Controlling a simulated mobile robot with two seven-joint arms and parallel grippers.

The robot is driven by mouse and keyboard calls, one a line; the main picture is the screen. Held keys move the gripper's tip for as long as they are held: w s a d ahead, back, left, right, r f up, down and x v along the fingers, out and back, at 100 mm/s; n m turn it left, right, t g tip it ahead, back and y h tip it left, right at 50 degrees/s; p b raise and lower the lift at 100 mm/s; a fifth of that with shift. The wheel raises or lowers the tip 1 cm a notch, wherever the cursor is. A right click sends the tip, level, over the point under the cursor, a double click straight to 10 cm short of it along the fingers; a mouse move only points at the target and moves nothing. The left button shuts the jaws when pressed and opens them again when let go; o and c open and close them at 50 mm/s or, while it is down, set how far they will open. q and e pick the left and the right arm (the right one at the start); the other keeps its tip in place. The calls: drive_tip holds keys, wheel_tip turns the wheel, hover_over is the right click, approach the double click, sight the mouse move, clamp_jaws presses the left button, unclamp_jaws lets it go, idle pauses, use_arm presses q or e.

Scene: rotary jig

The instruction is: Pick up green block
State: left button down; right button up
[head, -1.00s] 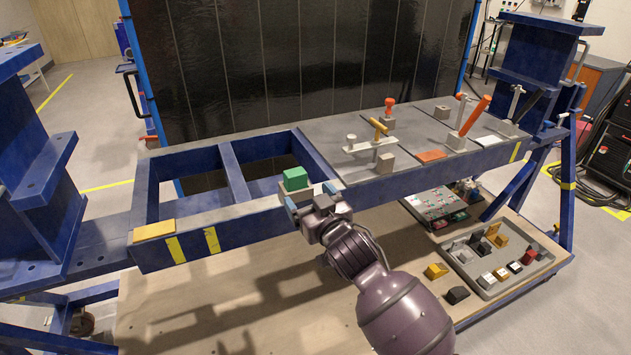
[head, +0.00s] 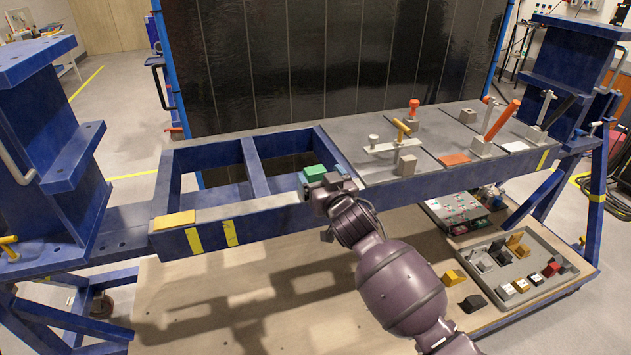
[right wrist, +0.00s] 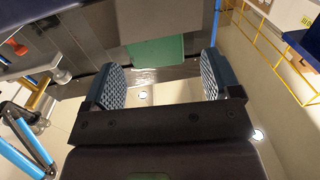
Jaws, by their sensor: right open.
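The green block (head: 314,172) sits on the blue frame's front beam, near the grey plates, with its lower part hidden by my right gripper (head: 323,182). In the right wrist view the green block (right wrist: 155,62) lies ahead of the gap between the two fingers. The right gripper (right wrist: 160,80) is open, with one textured finger pad on each side and nothing visible between them. I cannot tell whether a finger touches the block. My left gripper is not in view.
A blue frame with two open bays (head: 205,172) lies left of the block. Clamps stand on the grey plates to the right, including an orange-handled one (head: 497,125). A yellow pad (head: 174,220) lies on the left front corner. Below, a grey tray (head: 520,285) holds several small blocks.

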sight(318, 173)
drive_tip(key=shift+x, duration=1.8)
drive_tip(key=shift+r, duration=0.1)
drive_tip(key=c, duration=1.2)
